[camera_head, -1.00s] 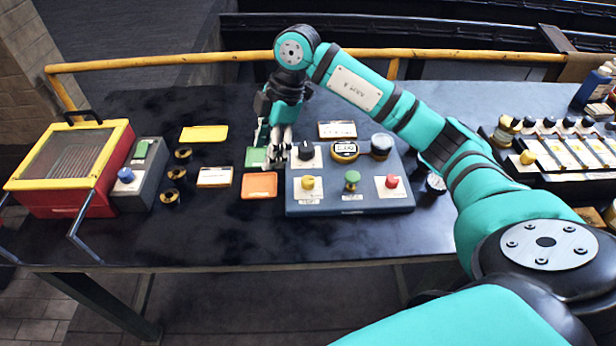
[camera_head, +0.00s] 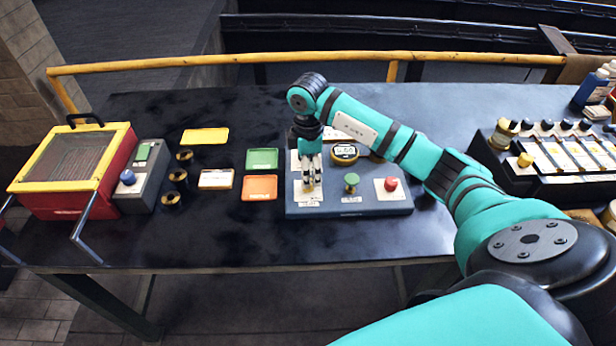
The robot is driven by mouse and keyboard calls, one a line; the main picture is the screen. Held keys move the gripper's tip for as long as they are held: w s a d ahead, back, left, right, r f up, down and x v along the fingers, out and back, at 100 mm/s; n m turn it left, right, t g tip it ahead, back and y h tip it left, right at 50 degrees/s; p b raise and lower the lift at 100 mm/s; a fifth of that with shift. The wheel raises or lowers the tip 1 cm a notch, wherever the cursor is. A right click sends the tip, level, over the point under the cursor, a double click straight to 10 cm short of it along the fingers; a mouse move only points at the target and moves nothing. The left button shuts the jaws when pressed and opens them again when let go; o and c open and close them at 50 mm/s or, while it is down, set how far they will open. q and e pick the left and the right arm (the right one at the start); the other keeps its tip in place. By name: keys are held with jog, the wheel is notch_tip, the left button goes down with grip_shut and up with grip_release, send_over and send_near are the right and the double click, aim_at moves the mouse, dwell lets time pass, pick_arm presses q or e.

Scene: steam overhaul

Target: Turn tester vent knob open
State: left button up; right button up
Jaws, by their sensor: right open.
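The tester is a blue-grey box (camera_head: 350,207) on the dark table. Its front row has a yellow knob (camera_head: 309,187) at the left, a green knob (camera_head: 351,180) in the middle and a red knob (camera_head: 391,184) at the right. The labels are too small to read, so I cannot tell which one is the vent knob. My right gripper (camera_head: 311,181) is open and points down at the yellow knob, which it mostly covers. I cannot tell whether the fingers touch it. The black knob further back is hidden behind the gripper. My left gripper is out of view.
A round gauge (camera_head: 344,152) sits at the back of the tester. Green (camera_head: 262,159) and orange (camera_head: 259,187) trays lie to its left. A red and yellow box (camera_head: 75,170) stands at far left, a rack of strips (camera_head: 560,150) at right. The table front is clear.

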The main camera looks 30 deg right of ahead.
jog(key=shift+f, duration=2.1)
jog(key=shift+c, duration=0.4)
grip_shut()
